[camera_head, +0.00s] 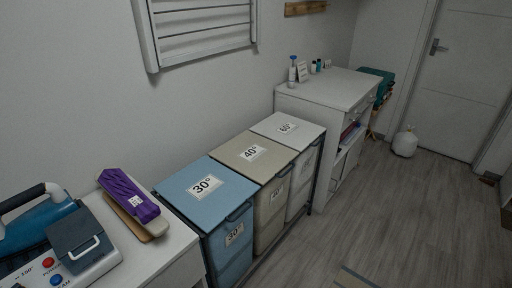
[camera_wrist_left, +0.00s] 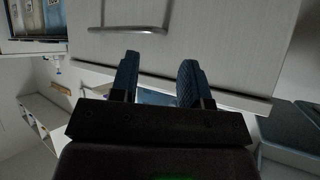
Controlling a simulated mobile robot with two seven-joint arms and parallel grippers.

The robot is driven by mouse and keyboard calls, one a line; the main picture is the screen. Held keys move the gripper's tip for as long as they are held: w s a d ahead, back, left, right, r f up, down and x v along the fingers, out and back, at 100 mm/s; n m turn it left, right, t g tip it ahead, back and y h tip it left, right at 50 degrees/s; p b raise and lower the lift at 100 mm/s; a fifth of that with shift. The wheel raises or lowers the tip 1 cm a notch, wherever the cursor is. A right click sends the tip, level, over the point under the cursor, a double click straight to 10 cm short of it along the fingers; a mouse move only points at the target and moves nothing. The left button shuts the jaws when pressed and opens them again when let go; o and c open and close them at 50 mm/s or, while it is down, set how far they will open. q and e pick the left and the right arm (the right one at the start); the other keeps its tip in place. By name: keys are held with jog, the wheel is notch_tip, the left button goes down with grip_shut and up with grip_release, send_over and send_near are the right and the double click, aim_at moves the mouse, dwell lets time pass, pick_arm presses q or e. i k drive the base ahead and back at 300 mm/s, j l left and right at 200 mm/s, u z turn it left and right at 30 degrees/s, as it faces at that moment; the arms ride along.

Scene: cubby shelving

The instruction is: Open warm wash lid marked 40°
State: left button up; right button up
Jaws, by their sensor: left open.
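The beige lid marked 40° (camera_head: 266,158) lies closed on the middle one of three laundry bins in the head view. Its bin front (camera_head: 270,205) below also carries a label. The blue lid marked 30° (camera_head: 188,178) is on its near left side, and the white lid marked 60° (camera_head: 303,134) on its far right side; both are closed. My left gripper (camera_wrist_left: 158,80) shows only in its wrist view, with its two dark fingers apart and nothing between them. No gripper shows in the head view, so the left gripper's distance to the lid cannot be told.
In the wrist view a pale panel with a metal handle (camera_wrist_left: 127,29) is beyond the fingers. A purple-topped item (camera_head: 129,196) and an ironing unit (camera_head: 75,240) stand on the near-left counter. A white cabinet (camera_head: 335,88) stands beyond the bins.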

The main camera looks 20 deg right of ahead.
aim_at(258, 158)
jog(key=i+l, duration=0.15)
jog(key=l, duration=0.2)
jog(key=i+l, duration=0.2)
jog(key=i+l+u, duration=0.1)
jog(key=l, duration=0.35)
jog(key=i+l, duration=0.4)
jog(key=l, duration=0.3)
